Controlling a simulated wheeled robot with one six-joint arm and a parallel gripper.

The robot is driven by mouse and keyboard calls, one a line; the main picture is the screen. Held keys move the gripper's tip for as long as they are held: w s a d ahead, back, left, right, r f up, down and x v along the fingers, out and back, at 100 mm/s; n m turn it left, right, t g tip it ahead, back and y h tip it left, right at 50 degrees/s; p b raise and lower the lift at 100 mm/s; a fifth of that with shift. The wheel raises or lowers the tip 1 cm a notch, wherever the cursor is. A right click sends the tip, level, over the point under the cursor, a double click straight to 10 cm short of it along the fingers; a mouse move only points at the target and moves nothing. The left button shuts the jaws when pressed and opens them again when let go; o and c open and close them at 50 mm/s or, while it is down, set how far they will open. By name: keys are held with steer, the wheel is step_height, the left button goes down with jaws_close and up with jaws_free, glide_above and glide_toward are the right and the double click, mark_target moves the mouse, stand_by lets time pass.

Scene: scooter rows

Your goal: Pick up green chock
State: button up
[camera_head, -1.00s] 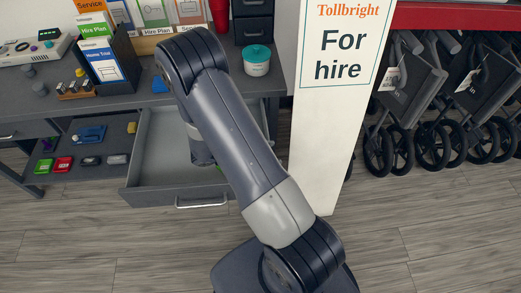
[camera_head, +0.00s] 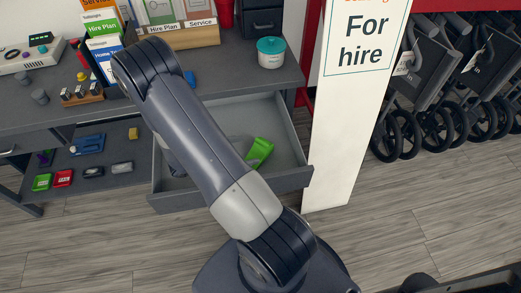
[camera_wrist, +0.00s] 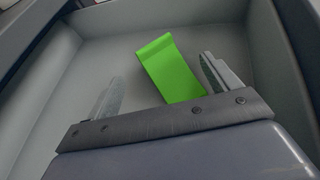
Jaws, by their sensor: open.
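The green chock (camera_head: 259,153) lies inside the open grey drawer (camera_head: 296,176), toward its right side in the head view. In the wrist view the bright green chock (camera_wrist: 169,69) lies on the drawer floor, beyond and partly between my fingers. My gripper (camera_wrist: 160,84) is open, with its two fingers apart and nothing held. The chock's near end reaches close to the right finger; I cannot tell whether they touch. In the head view my arm hides the gripper and part of the drawer.
The drawer walls (camera_wrist: 35,85) surround the gripper closely. Above the drawer is a grey counter with a teal-lidded tub (camera_head: 271,52) and card holders. A white "For hire" post (camera_head: 345,130) stands right of the drawer. Small coloured items lie on a lower shelf at left.

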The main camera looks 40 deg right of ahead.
mark_target(257, 148)
steer(key=shift+x, duration=2.4)
steer(key=shift+c, duration=0.4)
steer(key=c, duration=1.1)
steer(key=shift+w, duration=0.1)
steer(key=shift+c, duration=0.4)
steer(key=shift+r, duration=0.15)
